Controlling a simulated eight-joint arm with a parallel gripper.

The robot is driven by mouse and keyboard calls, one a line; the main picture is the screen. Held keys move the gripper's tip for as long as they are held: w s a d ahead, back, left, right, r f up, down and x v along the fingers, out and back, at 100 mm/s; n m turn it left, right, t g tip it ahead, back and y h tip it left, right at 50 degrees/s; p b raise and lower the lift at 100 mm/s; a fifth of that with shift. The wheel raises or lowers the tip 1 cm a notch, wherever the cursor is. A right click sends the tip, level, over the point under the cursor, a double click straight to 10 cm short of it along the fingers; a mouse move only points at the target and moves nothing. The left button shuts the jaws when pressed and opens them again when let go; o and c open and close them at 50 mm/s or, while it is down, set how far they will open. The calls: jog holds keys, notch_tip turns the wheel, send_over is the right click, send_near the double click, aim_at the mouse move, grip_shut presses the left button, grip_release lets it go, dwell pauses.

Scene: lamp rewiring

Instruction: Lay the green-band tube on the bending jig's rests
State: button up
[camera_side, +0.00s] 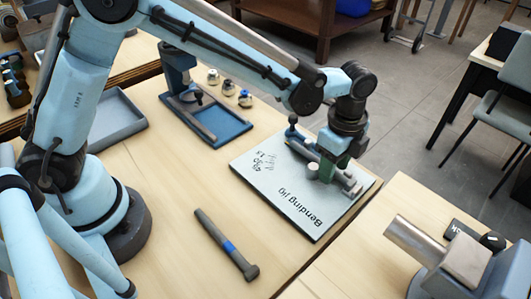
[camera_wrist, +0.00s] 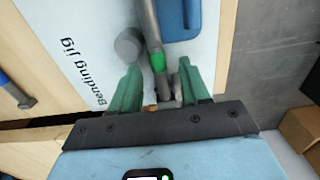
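The grey green-band tube (camera_wrist: 158,61) lies along the bending jig, its green band just ahead of my fingers in the wrist view. The bending jig's pale board (camera_side: 275,185) is lettered "Bending jig"; it also shows in the wrist view (camera_wrist: 85,25). A round grey post (camera_wrist: 128,44) stands beside the tube. My gripper (camera_wrist: 158,72) has its green fingers apart, one on each side of the tube, with gaps showing. In the side view my gripper (camera_side: 328,168) is low over the jig and hides much of the tube. The rests under the tube are hard to make out.
A blue-band tool (camera_side: 228,246) lies on the table left of the jig. A blue stand (camera_side: 205,120) and several small knobbed parts (camera_side: 229,88) are behind. A grey tray (camera_side: 118,120) sits at left, and a machine with a cylinder (camera_side: 415,240) at lower right.

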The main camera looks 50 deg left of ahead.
jog(key=shift+r, duration=0.1)
notch_tip(320, 180, up, 12)
dwell(0.6)
notch_tip(320, 180, up, 9)
dwell(1.1)
jog(key=s+a+f+n+t, duration=0.2)
jog(key=s+a+f+n, duration=0.1)
jog(key=a+n, duration=0.3)
jog(key=s+a+f+n+t, duration=0.2)
jog(key=s+a+f+n, duration=0.1)
jog(key=a+n, duration=0.3)
jog(key=s+a+f+n+t, duration=0.3)
jog(key=s+a+f+n, duration=0.1)
jog(key=a, duration=0.4)
jog(key=shift+s+a+n, duration=0.4)
jog(key=shift+s+n, duration=0.4)
jog(key=shift+n, duration=0.2)
